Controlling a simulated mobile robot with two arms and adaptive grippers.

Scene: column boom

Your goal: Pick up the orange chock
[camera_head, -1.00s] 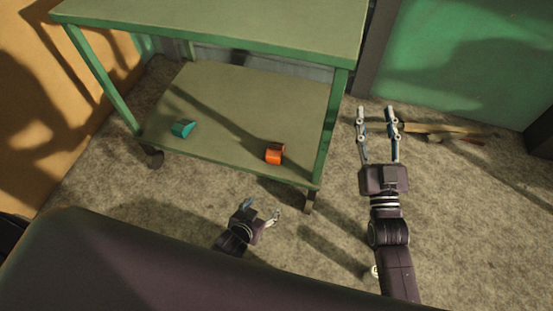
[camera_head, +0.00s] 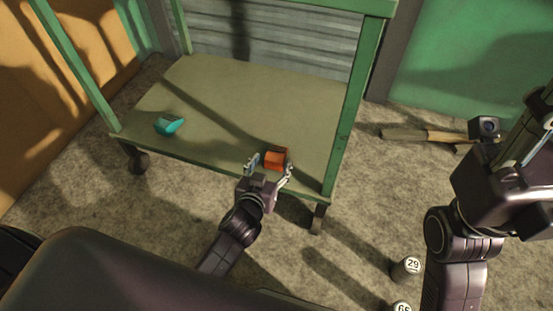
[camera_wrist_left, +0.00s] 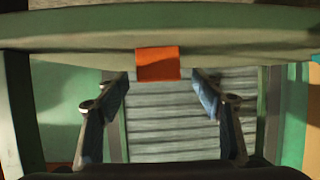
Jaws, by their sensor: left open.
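The orange chock (camera_head: 275,160) lies on the lower shelf (camera_head: 235,95) of the green cart, near its front edge. My left gripper (camera_head: 269,169) is open at that edge, with one finger to each side of the chock's near part. In the left wrist view the orange chock (camera_wrist_left: 158,64) shows centred beyond the two spread fingertips of my left gripper (camera_wrist_left: 162,90), with gaps on both sides. My right gripper (camera_head: 537,130) is raised at the right edge of the head view, partly cut off, and its jaw opening is unclear.
A teal chock (camera_head: 169,125) lies on the shelf's left part. A green cart post (camera_head: 355,105) rises right of the orange chock. A wooden-handled tool (camera_head: 415,134) and numbered cans (camera_head: 406,269) are on the carpet at right. The shelf's middle is clear.

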